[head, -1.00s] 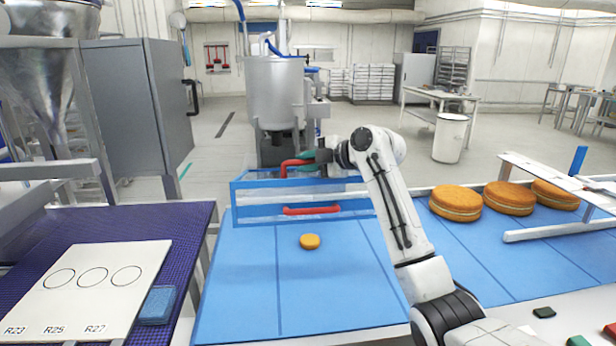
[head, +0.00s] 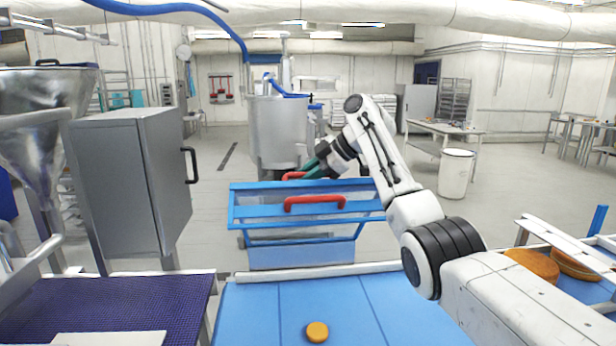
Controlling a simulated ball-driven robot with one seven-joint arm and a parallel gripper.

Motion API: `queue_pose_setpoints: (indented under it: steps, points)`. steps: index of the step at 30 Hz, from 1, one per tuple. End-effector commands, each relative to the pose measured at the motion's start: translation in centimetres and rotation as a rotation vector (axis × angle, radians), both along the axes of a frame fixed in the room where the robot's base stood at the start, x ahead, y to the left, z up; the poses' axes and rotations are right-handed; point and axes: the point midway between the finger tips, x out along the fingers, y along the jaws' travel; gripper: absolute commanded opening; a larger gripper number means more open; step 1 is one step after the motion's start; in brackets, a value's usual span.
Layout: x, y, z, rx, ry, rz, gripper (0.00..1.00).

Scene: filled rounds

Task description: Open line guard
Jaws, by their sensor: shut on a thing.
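The line guard (head: 235,205) is a blue-framed, see-through cover at the far end of the blue belt. A thick red handle (head: 314,203) sits on its near side. A second red handle (head: 293,175) shows behind it, at my gripper. My gripper (head: 308,172), with dark green fingers, is shut on this farther handle, above the guard's upper bar. The fingers partly hide the handle. A lower blue panel (head: 300,256) shows beneath the frame. How far the guard is open is hard to tell.
An orange-brown round (head: 317,332) lies on the blue belt (head: 255,315). Larger filled rounds (head: 532,265) are at right, partly hidden by my arm. A grey cabinet (head: 130,185) and steel hopper (head: 40,125) stand left. A steel tank (head: 277,130) stands behind the guard.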

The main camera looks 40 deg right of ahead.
Motion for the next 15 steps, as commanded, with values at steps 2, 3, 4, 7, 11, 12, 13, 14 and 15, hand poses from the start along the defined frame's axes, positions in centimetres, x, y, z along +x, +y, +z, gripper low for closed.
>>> queue_pose_setpoints:
  steps: [2,3,4,7,11,12,13,14,15]
  points:
    - [0.00,0.00,0.02,0.005,0.006,-0.001,0.00]
    - [0.00,0.01,0.01,0.005,0.007,-0.001,0.00]
    - [-0.01,0.00,0.00,0.005,0.007,-0.001,0.00]
    - [0.00,0.01,-0.06,0.006,0.009,-0.001,0.00]
    - [0.00,0.00,-0.09,0.005,0.008,0.000,0.00]
    - [-0.01,0.00,-0.10,0.005,0.009,0.000,0.00]
    - [0.00,0.00,-0.11,0.005,0.009,0.000,0.22]
    - [-0.01,0.00,-0.12,0.005,0.009,0.000,0.25]
    - [-0.01,-0.01,-0.13,0.005,0.009,0.000,0.29]
